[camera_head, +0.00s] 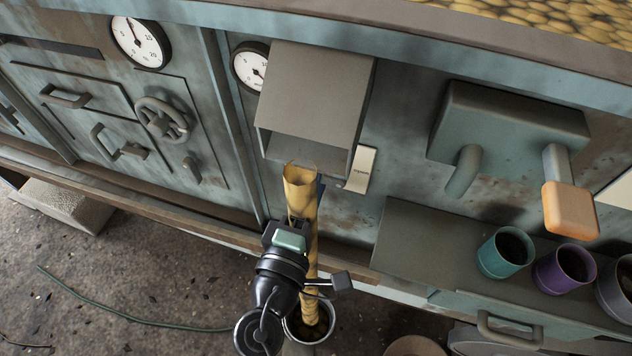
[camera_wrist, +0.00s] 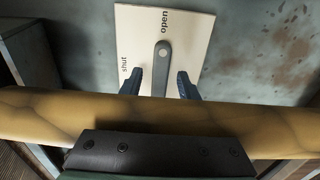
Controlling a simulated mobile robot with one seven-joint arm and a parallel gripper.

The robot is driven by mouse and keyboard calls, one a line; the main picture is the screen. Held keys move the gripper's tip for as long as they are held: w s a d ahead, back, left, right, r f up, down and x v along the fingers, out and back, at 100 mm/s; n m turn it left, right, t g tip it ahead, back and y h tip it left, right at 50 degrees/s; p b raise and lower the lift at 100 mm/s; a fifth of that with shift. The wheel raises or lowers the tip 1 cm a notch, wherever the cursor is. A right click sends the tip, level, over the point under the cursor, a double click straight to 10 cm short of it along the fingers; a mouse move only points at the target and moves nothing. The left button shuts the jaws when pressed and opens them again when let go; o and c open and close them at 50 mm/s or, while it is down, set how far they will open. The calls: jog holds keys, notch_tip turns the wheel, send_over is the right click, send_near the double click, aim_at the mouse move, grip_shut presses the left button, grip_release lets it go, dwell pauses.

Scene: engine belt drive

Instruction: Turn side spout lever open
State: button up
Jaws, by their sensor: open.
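In the wrist view, a pale plate (camera_wrist: 199,40) bears the word "shut" at its left and "open" at its upper right. The grey side spout lever (camera_wrist: 162,65) has a round pivot near the plate's middle and points down the picture; its lower part is hidden. My gripper (camera_wrist: 160,84) is open, one dark finger on each side of the lever, with small gaps visible. A yellow-brown stream (camera_wrist: 65,115) crosses in front and hides the finger bases. In the head view, my gripper (camera_head: 290,240) is beside the stream, its fingertips hidden; the plate (camera_head: 361,168) shows partly.
The stream falls from a grey boxy chute (camera_head: 315,95) into a metal bucket (camera_head: 328,330). To the right, a blue-green box (camera_head: 510,115) with a wooden-ended handle (camera_head: 570,210) overhangs a shelf with teal (camera_head: 498,258) and purple (camera_head: 560,275) cups.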

jog(key=b+v, duration=0.1)
jog(key=v, duration=1.2)
